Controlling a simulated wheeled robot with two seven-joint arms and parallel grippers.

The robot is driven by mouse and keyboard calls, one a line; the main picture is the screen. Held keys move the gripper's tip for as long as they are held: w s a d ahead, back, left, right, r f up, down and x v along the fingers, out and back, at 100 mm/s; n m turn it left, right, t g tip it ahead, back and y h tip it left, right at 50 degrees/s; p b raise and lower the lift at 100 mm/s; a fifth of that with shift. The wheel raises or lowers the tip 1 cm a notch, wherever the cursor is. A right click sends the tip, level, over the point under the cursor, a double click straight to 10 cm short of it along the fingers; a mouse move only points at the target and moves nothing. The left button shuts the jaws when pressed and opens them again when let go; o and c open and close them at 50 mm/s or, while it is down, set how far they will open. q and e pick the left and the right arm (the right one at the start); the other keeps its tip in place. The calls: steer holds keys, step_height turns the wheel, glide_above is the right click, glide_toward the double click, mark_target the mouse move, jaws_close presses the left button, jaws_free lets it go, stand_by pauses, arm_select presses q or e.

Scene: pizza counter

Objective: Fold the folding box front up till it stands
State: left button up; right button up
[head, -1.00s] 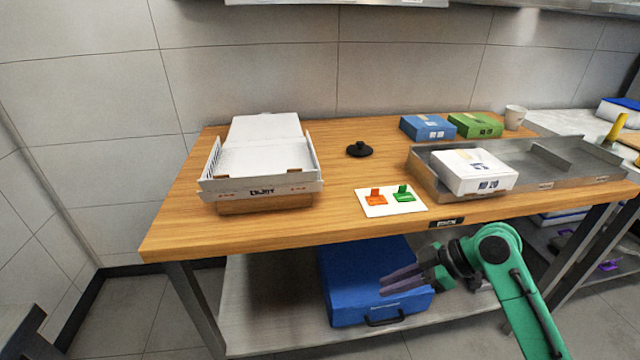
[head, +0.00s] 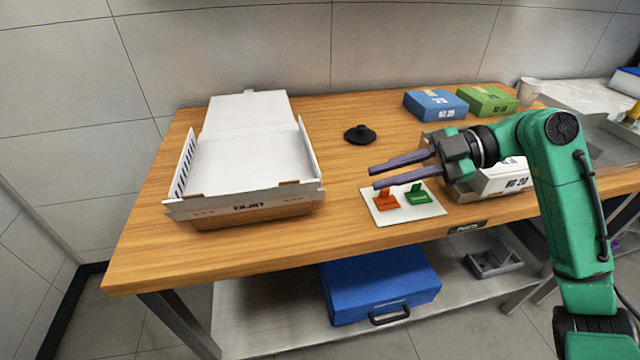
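The white folding box (head: 248,160) lies open on the left part of the wooden counter, its lid (head: 250,110) laid back toward the wall. Its left and right side walls stand up. The box front (head: 250,202), with dark printing, runs along the near edge; I cannot tell its exact angle. A brown layer (head: 255,218) shows beneath the front. My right gripper (head: 373,178) is open and empty, its two purple fingers apart and pointing left. It is above the card with the orange and green pieces, to the right of the box and clear of it. My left gripper is out of view.
The white card (head: 430,209) bears an orange piece (head: 386,201) and a green piece (head: 418,194). A black knobbed disc (head: 360,134) lies behind. A blue box (head: 435,105), a green box (head: 487,99) and a cup (head: 530,90) stand at the back. Counter between box and card is clear.

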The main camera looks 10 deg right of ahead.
mark_target(321, 191)
steer(key=p+x, duration=0.1)
steer(key=x, duration=1)
steer(key=shift+w+a+f+p, duration=0.1)
steer(key=shift+w+p, duration=0.1)
steer(key=shift+p, duration=0.2)
steer(key=shift+w+a+f, duration=0.1)
jaws_close()
stand_by(0.4)
